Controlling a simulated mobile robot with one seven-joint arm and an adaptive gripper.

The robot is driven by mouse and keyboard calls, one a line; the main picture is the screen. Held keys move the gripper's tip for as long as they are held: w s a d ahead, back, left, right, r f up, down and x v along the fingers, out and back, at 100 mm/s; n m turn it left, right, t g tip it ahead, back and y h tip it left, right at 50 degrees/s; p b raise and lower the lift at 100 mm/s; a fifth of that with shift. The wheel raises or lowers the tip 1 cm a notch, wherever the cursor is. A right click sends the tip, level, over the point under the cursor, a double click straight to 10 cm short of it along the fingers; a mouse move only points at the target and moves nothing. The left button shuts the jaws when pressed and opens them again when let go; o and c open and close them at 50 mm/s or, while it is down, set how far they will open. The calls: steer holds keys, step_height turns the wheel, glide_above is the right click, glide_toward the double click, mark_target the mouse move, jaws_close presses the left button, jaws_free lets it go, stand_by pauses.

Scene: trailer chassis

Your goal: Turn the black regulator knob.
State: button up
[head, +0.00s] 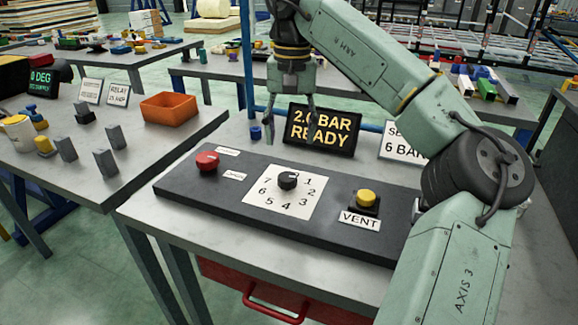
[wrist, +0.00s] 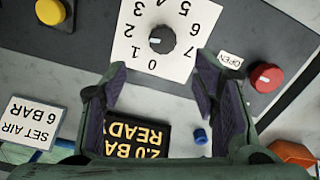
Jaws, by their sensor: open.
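The black regulator knob (head: 288,180) sits on a white dial plate (head: 262,205) numbered 0 to 7, on a dark panel. It also shows in the wrist view (wrist: 161,39), with a small pale mark on its left side, towards the 1 and 2; the exact setting is too small to tell. My gripper (head: 291,130) is open and empty, raised above and behind the knob. In the wrist view its fingertips (wrist: 158,78) are apart, with the knob beyond them and nothing between them. The display (head: 321,130) reads 2.0 BAR READY. A sign (head: 402,146) reads SET AIR 6 BAR.
A small blue part (head: 255,134) lies behind the panel. An orange bin (head: 169,109) stands on the left table. The space above the dial is clear.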

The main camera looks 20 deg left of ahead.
mark_target(287, 176)
steer(key=f, duration=0.5)
steer(key=f+p, duration=0.1)
steer(key=f, duration=0.4)
steer(key=shift+s+a+f, duration=0.15)
steer(key=shift+s+a, duration=0.05)
steer(key=c, duration=1.2)
steer(key=shift+o, duration=0.2)
